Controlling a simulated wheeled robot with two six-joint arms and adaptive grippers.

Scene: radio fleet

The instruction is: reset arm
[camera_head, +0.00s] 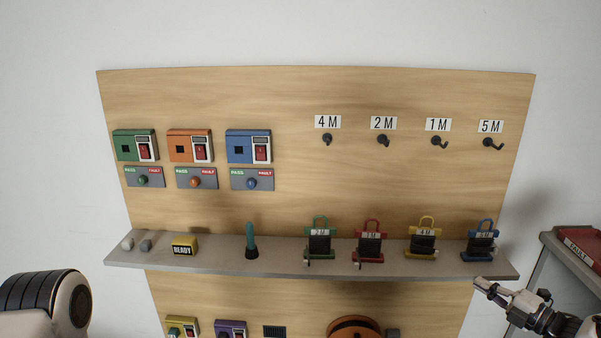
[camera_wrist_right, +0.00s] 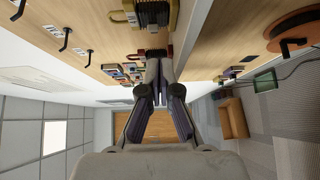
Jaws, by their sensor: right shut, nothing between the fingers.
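My right gripper (camera_head: 484,285) comes in from the lower right in the head view. Its fingers are shut with nothing held, and its tips appear just in front of the right end of the grey shelf (camera_head: 290,265). In the right wrist view the gripper (camera_wrist_right: 156,68) shows both fingers brought together, pointing along the board. At the lower left of the head view only a rounded black and white link of my left arm shows. The left gripper is outside the picture.
Green, red, yellow and blue (camera_head: 482,242) tagged reels stand on the shelf, the blue one closest to my right gripper. A teal-handled tool (camera_head: 251,240) and a READY block (camera_head: 184,246) stand further left. Hooks (camera_head: 436,141) above are empty. A red FAULT bin (camera_head: 582,243) stands right.

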